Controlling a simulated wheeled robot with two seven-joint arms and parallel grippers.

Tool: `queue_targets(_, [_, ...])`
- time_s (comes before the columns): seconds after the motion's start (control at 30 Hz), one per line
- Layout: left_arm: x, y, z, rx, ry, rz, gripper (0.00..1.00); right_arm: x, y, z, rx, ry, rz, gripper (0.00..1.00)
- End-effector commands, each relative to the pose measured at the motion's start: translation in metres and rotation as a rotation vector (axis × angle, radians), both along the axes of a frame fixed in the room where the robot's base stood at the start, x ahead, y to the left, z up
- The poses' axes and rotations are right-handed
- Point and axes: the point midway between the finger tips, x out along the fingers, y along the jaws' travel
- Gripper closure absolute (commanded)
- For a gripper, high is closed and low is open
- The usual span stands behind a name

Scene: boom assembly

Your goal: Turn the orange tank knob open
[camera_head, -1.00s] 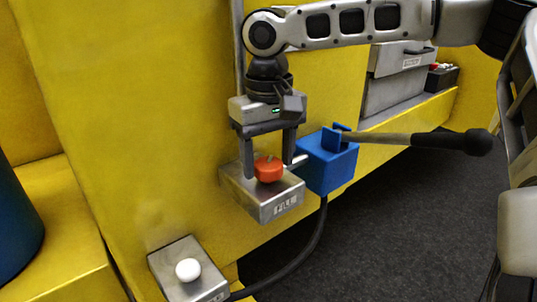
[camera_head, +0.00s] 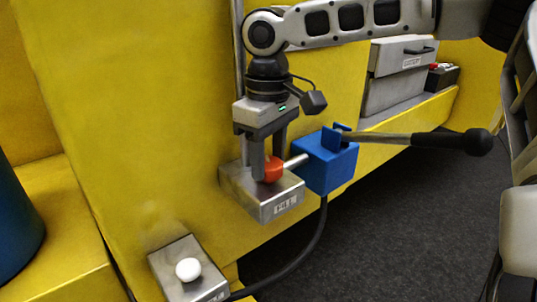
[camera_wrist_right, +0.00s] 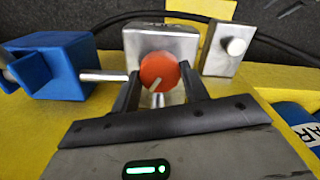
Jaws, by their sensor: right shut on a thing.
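The orange knob (camera_head: 273,170) sits on top of a metal box (camera_head: 262,202) with a label on its front that looks like "FILL". My right gripper (camera_head: 268,168) points down over the box and is shut on the knob, one finger on each side. In the right wrist view the orange knob (camera_wrist_right: 159,72) is between the fingertips, and a pale pointer line on it slants down and left. One finger hides part of the knob in the head view. My left gripper is not in view.
A blue block (camera_head: 328,165) with a long black-handled lever (camera_head: 440,141) stands just right of the metal box. A white knob (camera_head: 188,269) on another metal box is at lower left. A grey toolbox (camera_head: 393,85) sits on the yellow ledge behind.

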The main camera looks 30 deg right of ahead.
Motion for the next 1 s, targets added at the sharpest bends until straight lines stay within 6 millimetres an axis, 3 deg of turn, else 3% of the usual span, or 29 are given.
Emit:
queue_targets(0.5, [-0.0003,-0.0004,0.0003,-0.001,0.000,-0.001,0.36,0.0004,-0.0002,0.0014,-0.001,-0.003,0.399,0.79])
queue_targets(1.0, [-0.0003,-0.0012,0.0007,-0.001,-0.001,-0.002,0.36,0.0007,-0.0002,0.0015,0.000,-0.004,0.515,0.78])
